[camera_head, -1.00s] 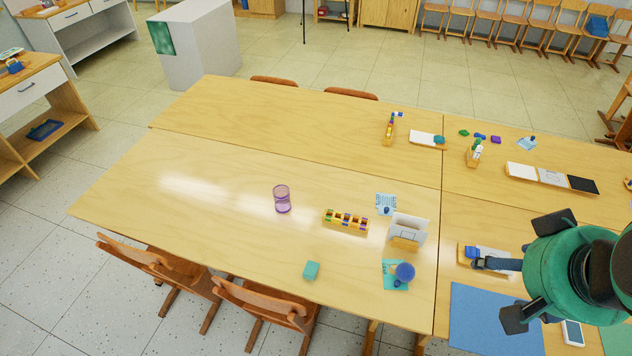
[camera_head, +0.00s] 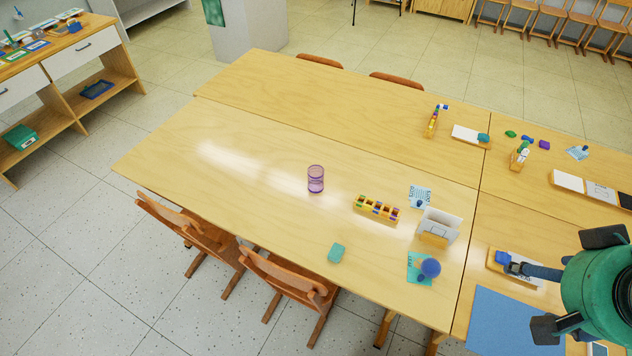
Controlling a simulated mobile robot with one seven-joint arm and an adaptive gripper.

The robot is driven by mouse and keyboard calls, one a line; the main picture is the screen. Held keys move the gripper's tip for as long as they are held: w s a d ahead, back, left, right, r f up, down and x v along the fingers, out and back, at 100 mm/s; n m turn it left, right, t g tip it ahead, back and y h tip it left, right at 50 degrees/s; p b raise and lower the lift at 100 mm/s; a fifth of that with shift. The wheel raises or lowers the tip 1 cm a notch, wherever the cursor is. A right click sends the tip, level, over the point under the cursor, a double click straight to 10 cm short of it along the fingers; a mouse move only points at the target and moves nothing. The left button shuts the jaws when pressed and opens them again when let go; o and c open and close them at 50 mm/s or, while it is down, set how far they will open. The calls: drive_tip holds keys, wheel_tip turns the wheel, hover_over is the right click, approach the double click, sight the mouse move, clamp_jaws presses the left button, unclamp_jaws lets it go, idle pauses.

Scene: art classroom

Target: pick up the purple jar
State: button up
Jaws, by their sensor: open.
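The purple jar (camera_head: 316,180) is a see-through cylinder standing upright on the light wooden table (camera_head: 250,110), near the middle of the picture. Clear table surrounds it. My gripper (camera_head: 575,283) is at the right edge, green and black and partly cut off by the frame. It is open, far to the right of the jar, and no object shows between its fingers.
A yellow holder with coloured blocks (camera_head: 376,208) stands right of the jar. A teal block (camera_head: 337,253) lies near the front edge. Chairs (camera_head: 290,279) line that edge.

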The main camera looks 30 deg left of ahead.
drive_tip(key=w+a+r+g, duration=0.1)
drive_tip(key=w+a+r, duration=0.15)
drive_tip(key=w, duration=0.35)
drive_tip(key=w+a+r+p, duration=0.1)
drive_tip(key=w+a, duration=0.3)
drive_tip(key=w, duration=0.2)
drive_tip(key=w+a+r+g, duration=0.1)
drive_tip(key=w+a, duration=0.2)
drive_tip(key=w, duration=0.4)
drive_tip(key=w+a+f+n+g+y+p, duration=0.1)
drive_tip(key=w+a+f, duration=0.2)
drive_tip(key=w+a, duration=0.5)
drive_tip(key=w+a+f, duration=0.3)
drive_tip(key=w+a, duration=0.4)
drive_tip(key=a, duration=0.1)
drive_tip(key=w+a+f+g, duration=0.1)
drive_tip(key=w+a+f, duration=0.2)
drive_tip(key=a+f, duration=0.25)
drive_tip(key=w+a+f+p, duration=0.1)
drive_tip(key=w+a+f, duration=0.1)
drive_tip(key=a+f, duration=0.3)
drive_tip(key=w+a+f+g, duration=0.1)
drive_tip(key=w+a+f, duration=0.2)
drive_tip(key=a, duration=0.4)
drive_tip(key=s+a+f+h+p, duration=0.1)
drive_tip(key=a+f, duration=1.5)
drive_tip(key=f, duration=0.4)
drive_tip(key=shift+s+a+f+n+g, duration=0.15)
drive_tip(key=shift+a+f+n+g, duration=0.15)
drive_tip(key=shift+a+n, duration=0.1)
